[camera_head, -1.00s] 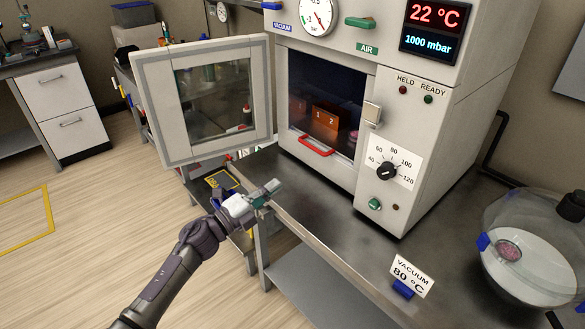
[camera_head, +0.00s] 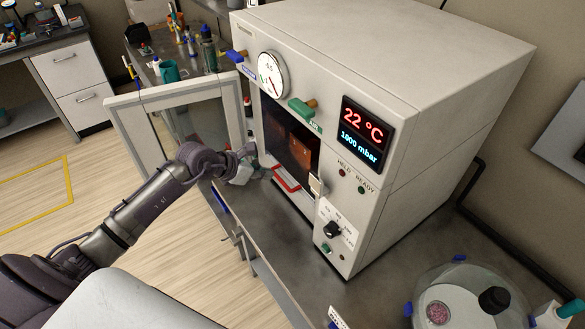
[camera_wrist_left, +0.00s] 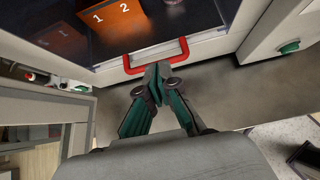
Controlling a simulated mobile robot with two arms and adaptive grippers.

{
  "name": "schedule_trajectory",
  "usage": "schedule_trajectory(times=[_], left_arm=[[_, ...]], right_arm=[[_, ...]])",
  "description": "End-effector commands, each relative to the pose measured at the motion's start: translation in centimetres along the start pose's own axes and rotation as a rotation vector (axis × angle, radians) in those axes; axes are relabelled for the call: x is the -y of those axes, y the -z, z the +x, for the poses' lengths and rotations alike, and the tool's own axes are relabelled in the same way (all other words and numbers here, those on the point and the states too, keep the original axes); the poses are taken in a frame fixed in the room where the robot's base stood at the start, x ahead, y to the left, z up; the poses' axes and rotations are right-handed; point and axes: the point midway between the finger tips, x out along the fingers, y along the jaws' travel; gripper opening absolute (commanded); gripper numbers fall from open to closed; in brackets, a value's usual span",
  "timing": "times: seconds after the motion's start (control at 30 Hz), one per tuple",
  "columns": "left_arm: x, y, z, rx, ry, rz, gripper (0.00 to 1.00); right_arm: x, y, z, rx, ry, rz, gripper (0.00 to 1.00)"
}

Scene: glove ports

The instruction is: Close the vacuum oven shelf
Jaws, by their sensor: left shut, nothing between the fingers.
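The vacuum oven (camera_head: 400,70) stands on the bench with its front opening uncovered. Its shelf has a red handle (camera_head: 286,181) at the lower front edge of the opening. In the left wrist view the red handle (camera_wrist_left: 182,50) spans the shelf front, and the dark shelf (camera_wrist_left: 178,22) lies behind it. An orange block (camera_wrist_left: 112,15) marked 1 and 2 sits on the shelf. My left gripper (camera_head: 262,172) is shut and empty, just in front of the handle. Its fingertips (camera_wrist_left: 158,72) reach the handle's middle; I cannot tell if they touch. My right gripper is out of view.
The oven door (camera_head: 133,139) stands swung open at the left, close to my left arm. The bench top (camera_head: 285,240) is clear in front of the oven. A round clear-lidded vessel (camera_head: 458,300) stands at the lower right.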

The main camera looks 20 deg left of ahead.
Motion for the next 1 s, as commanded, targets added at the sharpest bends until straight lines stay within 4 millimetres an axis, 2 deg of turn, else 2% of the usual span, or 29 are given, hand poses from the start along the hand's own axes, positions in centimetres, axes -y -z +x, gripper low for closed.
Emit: schedule_trajectory(times=[0.17, 0.4, 0.6, 0.9, 1.0], left_arm=[[0.2, -0.4, 3.3, 0.004, 0.004, -0.006, 0.00], [0.1, -0.3, 7.1, 0.004, 0.003, -0.005, 0.00], [0.1, -0.1, 8.3, 0.003, 0.003, -0.002, 0.00], [0.1, -0.1, 8.4, 0.003, 0.002, -0.001, 0.00], [0.1, -0.5, 9.0, 0.006, 0.002, -0.001, 0.00]], right_arm=[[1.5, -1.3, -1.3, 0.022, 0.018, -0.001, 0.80], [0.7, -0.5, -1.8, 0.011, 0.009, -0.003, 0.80], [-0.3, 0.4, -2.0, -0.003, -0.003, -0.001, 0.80], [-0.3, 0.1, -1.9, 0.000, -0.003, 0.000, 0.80], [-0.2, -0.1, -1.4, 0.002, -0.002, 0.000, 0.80]])
